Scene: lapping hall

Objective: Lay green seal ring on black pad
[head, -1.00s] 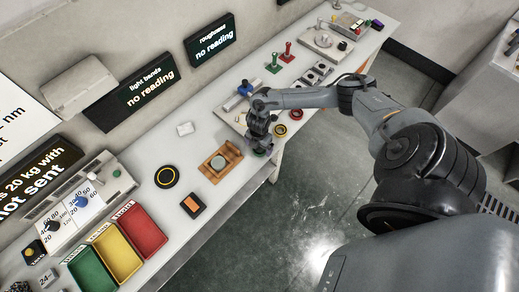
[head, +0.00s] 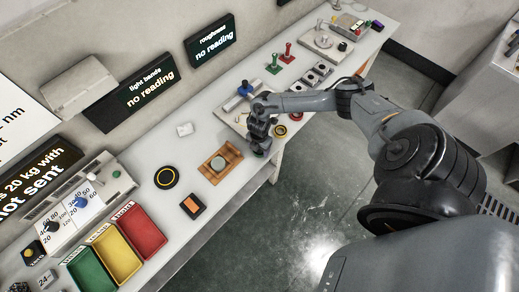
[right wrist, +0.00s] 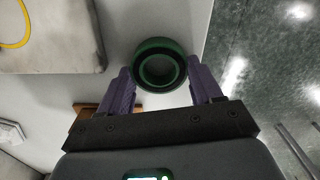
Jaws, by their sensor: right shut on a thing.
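The green seal ring (right wrist: 161,65) is between the purple fingertips of my right gripper (right wrist: 161,84) in the right wrist view. The gripper is shut on it, and its dark centre faces the camera. In the head view my right gripper (head: 261,149) points down near the bench's front edge, right of the wooden tray; the ring is hidden there. I cannot tell whether the ring touches the bench. My left gripper is not in view.
The wooden tray (head: 232,150) with a pale disc stands between gripper and pad. A black block with an orange top (head: 193,206) lies in front of the pad. Red (head: 281,131) and yellow rings lie right of the gripper. Coloured bins (head: 142,232) stand at left.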

